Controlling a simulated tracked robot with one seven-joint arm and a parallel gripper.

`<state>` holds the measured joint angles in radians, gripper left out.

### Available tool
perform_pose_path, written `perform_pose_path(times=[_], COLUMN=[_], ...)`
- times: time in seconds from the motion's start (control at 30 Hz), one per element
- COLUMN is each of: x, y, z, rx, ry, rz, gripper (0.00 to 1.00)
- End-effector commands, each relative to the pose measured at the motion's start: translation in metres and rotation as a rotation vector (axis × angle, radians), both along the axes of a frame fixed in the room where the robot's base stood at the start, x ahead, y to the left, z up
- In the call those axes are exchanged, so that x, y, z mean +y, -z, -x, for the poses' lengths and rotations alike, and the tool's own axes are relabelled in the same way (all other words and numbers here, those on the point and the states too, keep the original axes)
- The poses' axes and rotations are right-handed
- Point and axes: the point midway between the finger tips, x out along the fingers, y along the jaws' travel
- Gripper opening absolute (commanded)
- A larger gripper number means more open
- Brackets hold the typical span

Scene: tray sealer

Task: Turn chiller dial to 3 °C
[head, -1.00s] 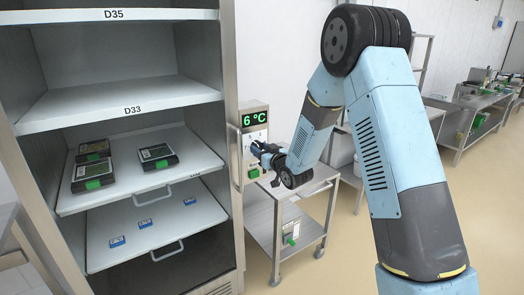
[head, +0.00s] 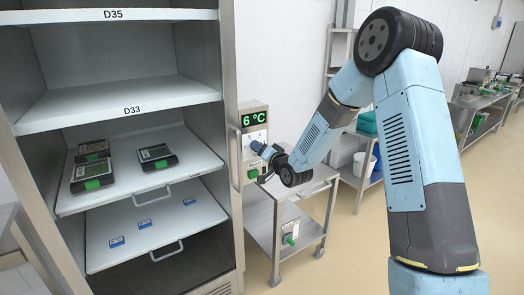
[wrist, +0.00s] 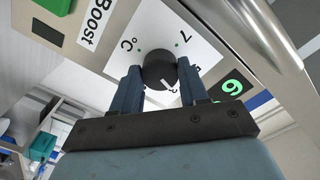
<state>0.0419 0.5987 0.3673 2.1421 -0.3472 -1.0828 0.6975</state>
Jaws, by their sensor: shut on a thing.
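The chiller control panel (head: 247,120) is on the right side of the cabinet front. Its green display (head: 253,119) reads 6 °C. In the wrist view the black round dial (wrist: 160,68) sits on a white plate with green dots, a "7" and a "°C" mark. My gripper (wrist: 159,78) is shut on the dial, one blue finger on each side. A white pointer line shows on the dial's lower edge, and the marks near it are partly hidden by a finger. In the head view my gripper (head: 258,149) covers the dial.
A green button (head: 253,174) lies below the dial; the wrist view shows a "Boost" label (wrist: 90,27). A metal handle (wrist: 262,40) runs close beside the panel. A steel cart (head: 290,195) stands below my wrist. The open cabinet holds black trays (head: 92,172) on a shelf.

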Motion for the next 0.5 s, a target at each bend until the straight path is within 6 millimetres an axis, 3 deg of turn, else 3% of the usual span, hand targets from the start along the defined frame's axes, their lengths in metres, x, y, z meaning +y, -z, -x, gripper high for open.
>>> perform_pose_path(times=[0.5], x=[-0.0054], y=[-0.0008], z=[-0.0039], rx=[0.126], ry=[0.012], rz=[-0.192], gripper=[0.13])
